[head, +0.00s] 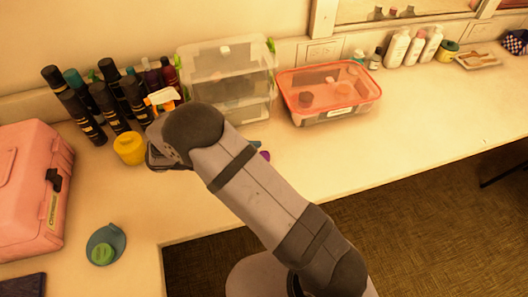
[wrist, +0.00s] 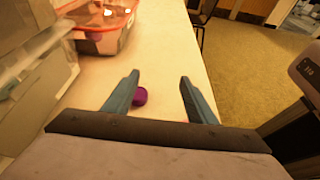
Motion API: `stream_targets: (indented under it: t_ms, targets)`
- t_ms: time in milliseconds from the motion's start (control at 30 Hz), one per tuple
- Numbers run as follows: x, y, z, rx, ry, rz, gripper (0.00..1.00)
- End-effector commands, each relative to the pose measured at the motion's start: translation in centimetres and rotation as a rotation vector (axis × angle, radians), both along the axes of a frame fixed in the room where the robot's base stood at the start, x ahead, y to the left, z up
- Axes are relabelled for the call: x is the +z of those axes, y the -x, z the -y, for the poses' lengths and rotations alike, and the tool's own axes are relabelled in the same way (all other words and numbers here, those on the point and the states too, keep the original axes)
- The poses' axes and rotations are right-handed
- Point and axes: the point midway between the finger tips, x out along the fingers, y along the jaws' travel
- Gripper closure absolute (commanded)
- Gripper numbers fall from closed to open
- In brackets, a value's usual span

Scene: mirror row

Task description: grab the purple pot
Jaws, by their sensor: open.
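The purple pot (wrist: 140,97) shows in the wrist view as a small round purple thing on the pale counter. In the head view only a sliver of the purple pot (head: 265,155) shows past my arm, which hides the rest. My gripper (wrist: 159,79) is open, with its two teal fingers apart and nothing held. The pot appears between the fingers, close beside the left one. I cannot tell whether they touch, or how high the fingers are above the counter. In the head view my arm hides most of the gripper.
A clear lidded box (head: 228,75) and a red-rimmed tub (head: 330,92) stand behind. Dark bottles (head: 110,98) and a yellow pot (head: 129,148) stand left, near a pink case (head: 30,190). The counter's front edge is close to the pot. Bare counter lies right.

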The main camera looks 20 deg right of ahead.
Motion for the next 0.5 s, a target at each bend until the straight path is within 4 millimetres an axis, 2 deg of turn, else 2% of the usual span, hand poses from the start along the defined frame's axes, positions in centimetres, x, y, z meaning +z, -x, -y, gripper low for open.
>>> stream_targets:
  t_ms: [33,100,200,367,500]
  targets:
    - [-0.9,-0.6,-1.4,0.065,-0.002,-0.011,0.48]
    - [-2.1,-1.2,-2.8,0.13,-0.009,-0.022,0.48]
    - [-3.1,-1.7,-4.0,0.185,-0.014,-0.033,0.48]
    - [-3.5,-1.9,-4.5,0.209,-0.018,-0.035,0.48]
    - [-3.7,-2.0,-3.7,0.204,-0.016,-0.037,0.48]
